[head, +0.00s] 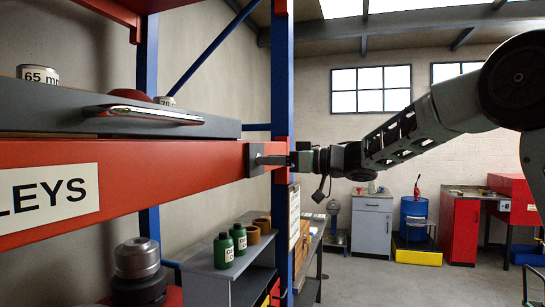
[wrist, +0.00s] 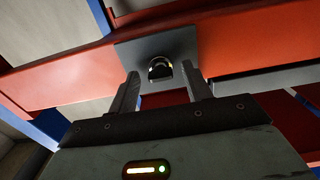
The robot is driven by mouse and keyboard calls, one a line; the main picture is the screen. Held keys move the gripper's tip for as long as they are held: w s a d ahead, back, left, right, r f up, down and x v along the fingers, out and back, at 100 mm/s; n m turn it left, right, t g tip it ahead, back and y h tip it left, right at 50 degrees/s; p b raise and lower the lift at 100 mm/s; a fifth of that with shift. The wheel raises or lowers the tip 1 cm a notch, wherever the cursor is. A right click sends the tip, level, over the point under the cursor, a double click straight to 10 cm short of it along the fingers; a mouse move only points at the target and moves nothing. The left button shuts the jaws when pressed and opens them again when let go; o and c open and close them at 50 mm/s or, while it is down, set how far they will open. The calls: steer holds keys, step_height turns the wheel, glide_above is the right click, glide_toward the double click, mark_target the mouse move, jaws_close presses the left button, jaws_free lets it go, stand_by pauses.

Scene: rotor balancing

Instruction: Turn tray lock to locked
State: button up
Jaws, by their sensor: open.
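The tray lock (wrist: 160,68) shows in the wrist view as a dark rounded knob on a grey plate (wrist: 183,43) fixed to the orange-red shelf beam. In the head view, the lock plate (head: 252,158) is at the beam's right end, by the blue upright. The grey tray (head: 60,108) rests above the beam and has a shiny bar handle (head: 145,114). My gripper (head: 287,160) reaches in from the right. In the wrist view, my gripper (wrist: 161,80) is open, with one finger on each side of the knob. Contact and the lock's setting cannot be told.
The blue and red rack upright (head: 282,90) stands close to my gripper. A lower shelf (head: 225,268) holds green bottles (head: 224,250) and brown pots. A grey cabinet (head: 371,222), blue drum (head: 413,210) and red cabinet (head: 462,230) stand at the back. The floor at the right is mostly free.

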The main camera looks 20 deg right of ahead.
steer(key=shift+a, duration=0.15)
steer(key=c, duration=1)
steer(key=shift+f+n+b, duration=0.1)
steer(key=shift+n+b, duration=6.3)
steer(key=shift+n, duration=2.5)
steer(key=shift+o, duration=0.2)
steer(key=shift+c, duration=0.2)
